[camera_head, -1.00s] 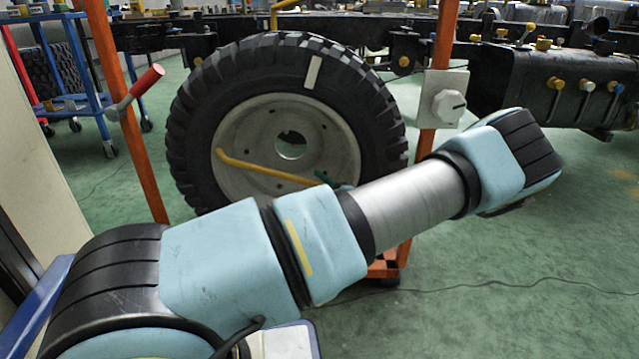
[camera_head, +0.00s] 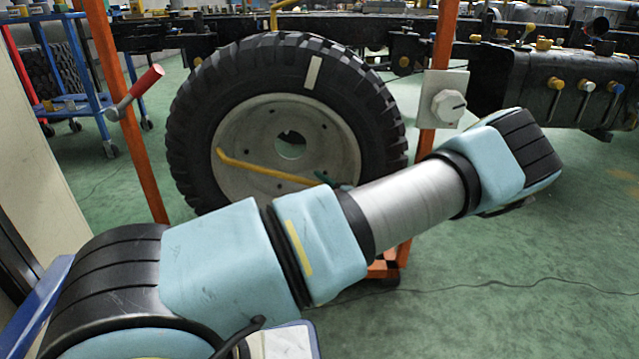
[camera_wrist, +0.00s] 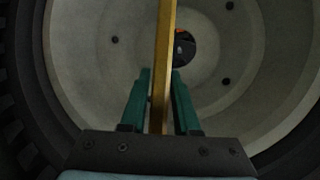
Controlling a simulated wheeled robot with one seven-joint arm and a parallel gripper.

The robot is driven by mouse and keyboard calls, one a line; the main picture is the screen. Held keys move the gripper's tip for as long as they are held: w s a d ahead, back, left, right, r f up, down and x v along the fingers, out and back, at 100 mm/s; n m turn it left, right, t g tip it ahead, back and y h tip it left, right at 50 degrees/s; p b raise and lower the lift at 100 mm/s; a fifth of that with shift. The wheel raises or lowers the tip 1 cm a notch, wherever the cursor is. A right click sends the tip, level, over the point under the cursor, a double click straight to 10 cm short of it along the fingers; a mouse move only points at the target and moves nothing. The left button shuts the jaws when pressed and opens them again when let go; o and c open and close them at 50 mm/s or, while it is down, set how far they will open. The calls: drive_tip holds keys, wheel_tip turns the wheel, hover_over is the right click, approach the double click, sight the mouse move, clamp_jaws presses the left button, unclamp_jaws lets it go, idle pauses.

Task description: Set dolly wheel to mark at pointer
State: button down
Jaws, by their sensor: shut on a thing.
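The dolly wheel (camera_head: 185,130) is a black treaded tire on a pale rim (camera_head: 250,120), standing upright between orange posts. A white mark (camera_head: 313,72) is on its upper sidewall, a little right of the top. A yellow bent rod (camera_head: 274,14), apparently the pointer, is above the tire, left of the mark. A yellow bar (camera_head: 255,170) crosses the lower rim; it also shows in the wrist view (camera_wrist: 165,50). My gripper (camera_wrist: 160,78) has its green fingers on both sides of this bar, shut on it. In the head view the fingers (camera_head: 323,178) are partly hidden by my arm.
A red-handled crank (camera_head: 135,92) is on the left orange post (camera_head: 130,110). A white box with a knob (camera_head: 447,105) is on the right post. A dark chassis frame with a tank (camera_head: 545,80) is behind. Green floor is open at right.

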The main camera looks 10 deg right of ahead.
idle(0.3)
drive_tip(key=r+n+p, duration=0.1)
drive_tip(key=p, duration=0.1)
drive_tip(key=r+g+h+p, duration=0.1)
drive_tip(key=p, duration=0.2)
drive_tip(key=r+n+p, duration=0.1)
drive_tip(key=p, duration=0.1)
drive_tip(key=shift+d+r+n+p, duration=0.2)
drive_tip(key=shift+d+n+p, duration=0.1)
drive_tip(key=shift+d+p, duration=0.1)
drive_tip(key=shift+s+f+g, duration=0.1)
drive_tip(key=shift+f+g, duration=0.2)
drive_tip(key=c, duration=0.7)
unclamp_jaws()
drive_tip(key=shift+a, duration=0.1)
drive_tip(key=shift+o, duration=0.2)
drive_tip(key=p+v, duration=0.3)
drive_tip(key=v, duration=0.7)
drive_tip(key=shift+s, duration=0.35)
drive_tip(key=shift+r, duration=0.1)
